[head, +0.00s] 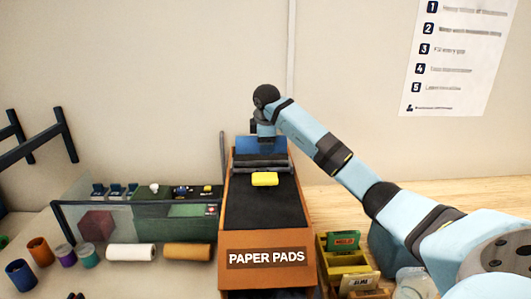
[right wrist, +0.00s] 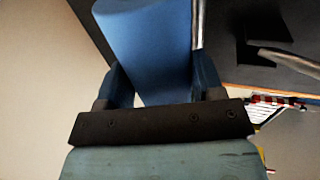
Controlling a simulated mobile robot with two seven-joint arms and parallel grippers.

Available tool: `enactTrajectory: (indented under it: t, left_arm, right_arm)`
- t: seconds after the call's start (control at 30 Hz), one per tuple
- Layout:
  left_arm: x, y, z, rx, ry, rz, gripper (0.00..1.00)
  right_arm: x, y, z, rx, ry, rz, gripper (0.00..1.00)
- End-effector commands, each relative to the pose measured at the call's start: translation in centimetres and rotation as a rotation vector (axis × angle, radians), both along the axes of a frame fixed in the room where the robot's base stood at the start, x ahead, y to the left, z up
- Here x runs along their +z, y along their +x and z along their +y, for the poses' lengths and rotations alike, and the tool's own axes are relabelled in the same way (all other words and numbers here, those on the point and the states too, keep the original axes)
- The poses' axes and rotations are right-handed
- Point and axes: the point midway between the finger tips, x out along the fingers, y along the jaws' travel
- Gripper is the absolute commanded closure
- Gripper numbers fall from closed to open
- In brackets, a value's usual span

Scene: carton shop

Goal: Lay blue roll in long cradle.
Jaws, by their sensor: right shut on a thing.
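My right gripper (head: 264,132) is at the far end of the paper pads chute, with my arm reaching in from the right. In the right wrist view the gripper (right wrist: 160,85) is shut on the blue roll (right wrist: 150,40), which lies between its two fingers. In the head view a blue piece (head: 262,146) shows just below the gripper, above the dark far end of the chute; it looks like the roll. I cannot tell for sure which thing is the long cradle; a dark frame with slanted bars (head: 37,137) stands at the far left. My left gripper is not in view.
The orange chute marked PAPER PADS (head: 266,257) has a yellow pad (head: 264,179) on its dark bed. A white roll (head: 131,252) and a tan roll (head: 187,252) lie left of it. A clear panel (head: 90,220) stands behind them. A yellow bin (head: 345,260) is at right.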

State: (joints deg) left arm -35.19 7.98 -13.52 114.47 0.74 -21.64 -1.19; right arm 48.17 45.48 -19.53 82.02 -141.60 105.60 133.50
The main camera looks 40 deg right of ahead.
Motion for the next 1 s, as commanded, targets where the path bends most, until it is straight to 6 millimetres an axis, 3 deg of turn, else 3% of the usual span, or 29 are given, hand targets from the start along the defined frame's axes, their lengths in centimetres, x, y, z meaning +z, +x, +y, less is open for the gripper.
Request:
enactTrajectory:
  t: [0.33, 1.0]
  left_arm:
    - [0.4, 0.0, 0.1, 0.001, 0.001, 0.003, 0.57]
    - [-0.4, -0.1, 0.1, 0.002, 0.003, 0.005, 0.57]
  right_arm:
    - [-3.8, 0.0, 0.0, 0.000, 0.001, 0.001, 0.68]
    - [-5.1, 0.0, 0.0, 0.000, -0.001, -0.001, 0.68]
